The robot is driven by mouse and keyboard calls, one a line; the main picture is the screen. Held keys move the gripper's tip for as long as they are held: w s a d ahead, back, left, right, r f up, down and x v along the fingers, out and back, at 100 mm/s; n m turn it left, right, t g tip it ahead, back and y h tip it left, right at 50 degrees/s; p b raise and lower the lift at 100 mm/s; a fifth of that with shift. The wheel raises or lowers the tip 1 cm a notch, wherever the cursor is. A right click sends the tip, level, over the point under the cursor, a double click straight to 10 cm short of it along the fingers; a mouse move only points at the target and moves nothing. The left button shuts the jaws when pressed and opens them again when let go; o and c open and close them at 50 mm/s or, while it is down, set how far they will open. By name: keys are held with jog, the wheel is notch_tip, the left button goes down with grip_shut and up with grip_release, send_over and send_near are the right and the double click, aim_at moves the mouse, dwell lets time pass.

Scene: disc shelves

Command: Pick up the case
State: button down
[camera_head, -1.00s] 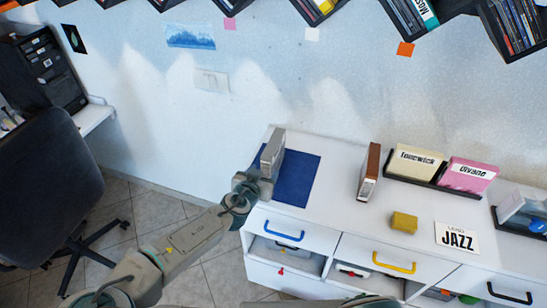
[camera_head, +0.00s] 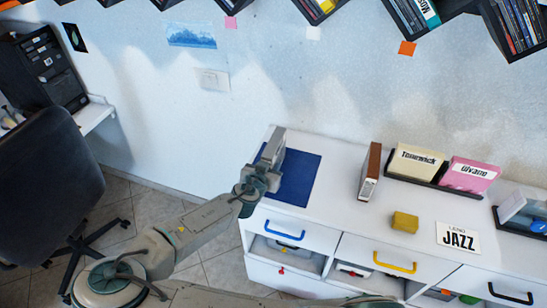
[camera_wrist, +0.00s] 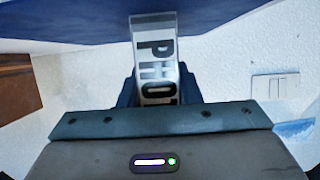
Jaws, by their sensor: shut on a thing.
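A slim grey case (camera_head: 273,147) stands near the left end of the white cabinet, over the left edge of the dark blue mat (camera_head: 301,178). My gripper (camera_head: 266,172) is shut on it. The rest of the label is hidden by my gripper. The case looks slightly tilted in the head view. I cannot tell whether its bottom touches the mat.
A brown-sided case (camera_head: 370,172) stands right of the mat. A yellow block (camera_head: 405,222) and a JAZZ card (camera_head: 458,238) lie further right. Dark holders carry a cream case (camera_head: 417,160) and a pink case (camera_head: 470,175). Disc shelves hang on the wall above. A chair (camera_head: 45,190) stands left.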

aim_at(269, 157)
jog(key=shift+r, duration=0.1)
jog(key=shift+r, duration=0.65)
notch_tip(269, 157, up, 3)
jog(key=shift+f+b, duration=0.2)
jog(key=shift+b, duration=0.35)
jog(key=s+d+r+b, duration=0.1)
jog(key=s+d+r, duration=0.5)
jog(key=d, duration=0.3)
jog(key=shift+s+d+r, duration=0.3)
jog(key=shift+d+r, duration=0.05)
jog(key=shift+r, duration=0.1)
